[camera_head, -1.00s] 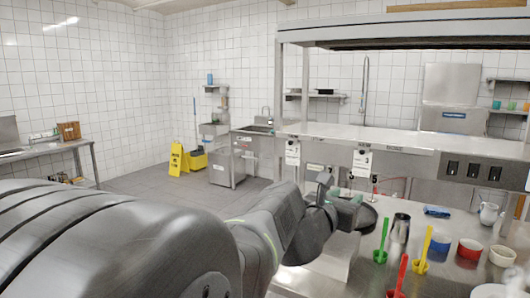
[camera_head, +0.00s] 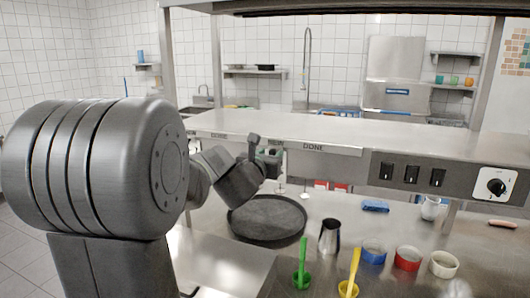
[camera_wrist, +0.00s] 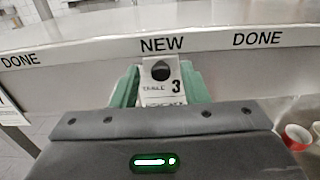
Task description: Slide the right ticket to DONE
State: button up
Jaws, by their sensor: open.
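The ticket (camera_wrist: 160,80), white with a dark hole near its top and printed "TABLE 3", hangs on the rail front under the label NEW (camera_wrist: 162,45) in the wrist view. DONE (camera_wrist: 258,38) is marked to its right, and another DONE (camera_wrist: 20,60) at far left. My gripper (camera_wrist: 163,88) is open, with its green fingertips on either side of the ticket; I cannot tell whether they touch it. Part of another white ticket (camera_wrist: 10,108) shows at the left edge. In the head view my gripper (camera_head: 268,160) is at the shelf front, left of a DONE label (camera_head: 313,147), and hides the ticket.
The steel shelf (camera_head: 300,130) runs across above the counter. A control panel with a knob (camera_head: 496,187) is at right.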

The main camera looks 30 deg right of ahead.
jog(key=shift+w+d, duration=0.3)
jog(key=shift+d, duration=0.1)
